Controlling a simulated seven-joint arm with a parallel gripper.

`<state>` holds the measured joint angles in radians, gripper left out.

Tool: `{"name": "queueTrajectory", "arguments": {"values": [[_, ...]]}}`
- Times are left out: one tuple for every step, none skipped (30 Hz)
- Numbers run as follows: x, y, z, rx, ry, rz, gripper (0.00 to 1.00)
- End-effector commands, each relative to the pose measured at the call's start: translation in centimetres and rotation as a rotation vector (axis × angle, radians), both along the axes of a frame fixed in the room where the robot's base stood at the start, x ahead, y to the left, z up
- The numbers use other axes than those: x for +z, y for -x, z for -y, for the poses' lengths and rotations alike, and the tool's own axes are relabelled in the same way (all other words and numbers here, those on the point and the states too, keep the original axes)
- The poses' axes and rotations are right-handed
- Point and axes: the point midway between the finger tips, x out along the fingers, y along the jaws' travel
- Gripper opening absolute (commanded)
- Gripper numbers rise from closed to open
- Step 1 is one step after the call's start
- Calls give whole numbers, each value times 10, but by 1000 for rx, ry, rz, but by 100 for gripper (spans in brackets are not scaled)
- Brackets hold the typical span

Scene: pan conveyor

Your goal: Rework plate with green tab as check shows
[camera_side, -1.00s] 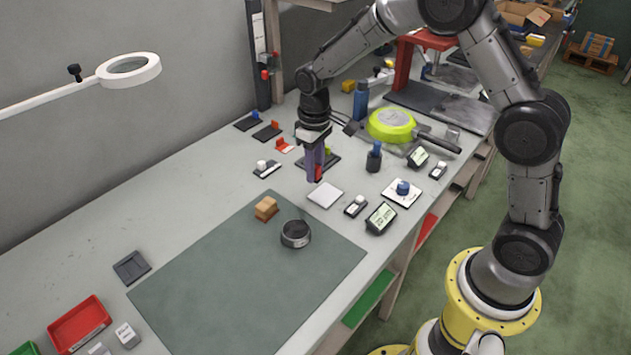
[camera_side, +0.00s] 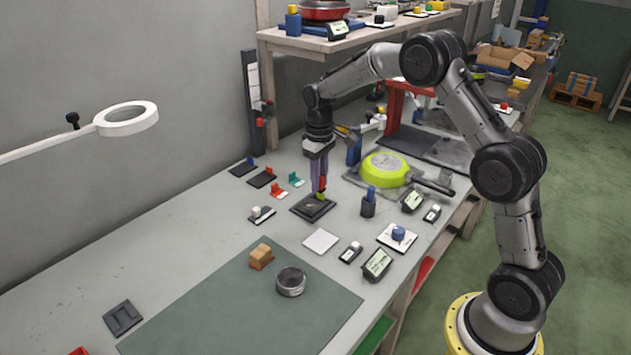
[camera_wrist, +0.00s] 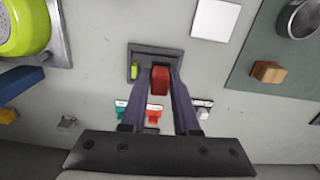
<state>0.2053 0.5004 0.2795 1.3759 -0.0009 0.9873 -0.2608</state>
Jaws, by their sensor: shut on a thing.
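The dark square plate (camera_side: 308,211) with a green tab (camera_side: 320,196) lies on the grey bench beneath my gripper (camera_side: 321,187). The wrist view shows the plate (camera_wrist: 172,54) with its green tab (camera_wrist: 134,71) at the left edge. My gripper (camera_wrist: 160,80) is shut on a red block (camera_wrist: 160,76), which also shows in the side view (camera_side: 323,182) between the fingertips. The block is at or just above the plate, beside the green tab; I cannot tell whether it touches. My fingers hide part of the plate.
Small stands with red (camera_side: 278,191) and teal (camera_side: 296,180) parts sit behind the plate. A lime-green pan (camera_side: 385,168) is to the right. A white square (camera_side: 320,241), a wooden block (camera_side: 261,253) and a metal ring (camera_side: 291,281) lie in front. The green mat is largely clear.

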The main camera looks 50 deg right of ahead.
Motion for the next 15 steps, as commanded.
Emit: {"name": "queueTrajectory", "arguments": {"values": [[-4,0,0,0,0,-2,0],[-7,0,0,0,0,-1,0],[-10,0,0,0,0,-1,0],[-13,0,0,0,0,-1,0],[-15,0,0,0,0,-1,0],[-19,0,0,0,0,0,0],[-22,0,0,0,0,0,0],[-24,0,0,0,0,-1,0],[-28,0,-1,0,0,-2,0],[-31,0,-1,0,0,-2,0],[-34,0,-1,0,0,-2,0],[-38,1,-1,0,0,-2,0],[-40,1,-1,0,-1,-2,0],[-43,1,-1,0,-1,-2,0],[-46,0,-1,0,0,-1,0]]}}
